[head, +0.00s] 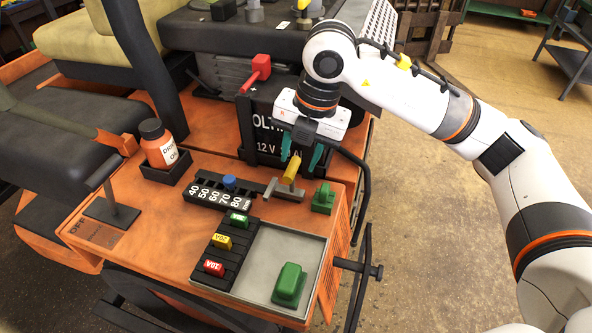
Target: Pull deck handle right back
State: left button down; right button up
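A short yellow handle (292,171) rises from a grey bar-shaped base on the orange panel, beside the numbered black dial strip (212,191); it appears to be the deck handle. My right gripper (301,161) comes down from above, its two teal fingers spread apart. The yellow handle's upper part shows between and just below the fingertips, with a visible gap, so the gripper is open and not closed on it. Whether either finger touches it cannot be told. My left gripper is not in view.
A black battery (262,138) with a red terminal cover (260,68) stands behind the handle. A green block (323,198) is close on its right. A fuse row (226,243), a grey tray (262,288) with a green part (289,285), and an orange bottle (155,146) are nearby.

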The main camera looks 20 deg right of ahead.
notch_tip(320, 180, up, 7)
jog(key=d+b, duration=0.1)
jog(key=shift+s+d, duration=0.2)
jog(key=shift+s, duration=0.25)
